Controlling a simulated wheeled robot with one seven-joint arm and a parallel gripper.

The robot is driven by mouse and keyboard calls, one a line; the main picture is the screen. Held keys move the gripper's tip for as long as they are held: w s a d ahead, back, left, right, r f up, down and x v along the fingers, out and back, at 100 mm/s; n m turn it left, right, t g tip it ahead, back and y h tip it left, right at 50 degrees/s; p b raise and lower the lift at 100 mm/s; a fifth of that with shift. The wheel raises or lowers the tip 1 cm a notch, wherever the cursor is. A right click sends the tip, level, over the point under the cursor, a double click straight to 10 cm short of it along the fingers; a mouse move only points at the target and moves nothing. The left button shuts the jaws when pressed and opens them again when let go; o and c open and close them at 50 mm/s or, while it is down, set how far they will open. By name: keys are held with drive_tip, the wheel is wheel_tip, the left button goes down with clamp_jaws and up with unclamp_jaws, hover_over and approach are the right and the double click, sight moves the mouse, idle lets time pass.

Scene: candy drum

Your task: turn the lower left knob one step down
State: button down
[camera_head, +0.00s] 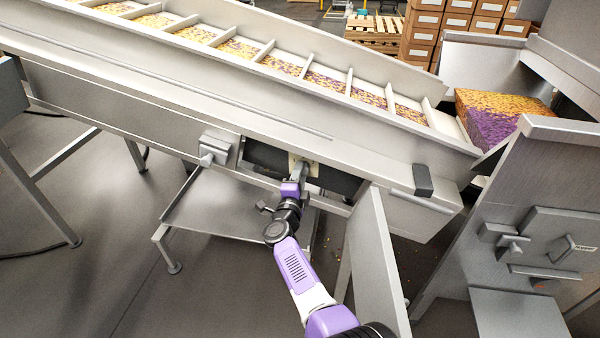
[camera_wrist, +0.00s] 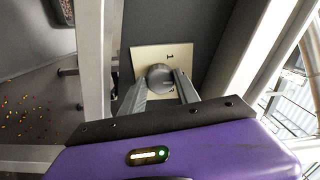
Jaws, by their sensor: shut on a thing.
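A round grey knob (camera_wrist: 159,76) stands on a cream dial plate (camera_wrist: 173,50) with a dark "1" printed above the knob. My gripper (camera_wrist: 161,84) has one finger on each side of the knob and is shut on it. In the head view, my gripper (camera_head: 299,172) reaches into an opening below the conveyor, at the cream plate (camera_head: 313,168). The knob itself is hidden there. I see no second knob beside it in the wrist view.
The inclined conveyor (camera_head: 200,85) carries yellow and purple candy above my arm. An open panel door (camera_head: 372,260) stands close right of my arm. A grey switch box (camera_head: 216,149) is left of the opening. A metal tray (camera_head: 215,208) lies below.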

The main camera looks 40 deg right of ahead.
idle(0.4)
drive_tip(key=c, duration=0.9)
unclamp_jaws()
drive_tip(key=shift+a, duration=0.15)
drive_tip(key=p+v, duration=0.2)
drive_tip(key=v, duration=0.5)
drive_tip(key=shift+s+a, duration=0.25)
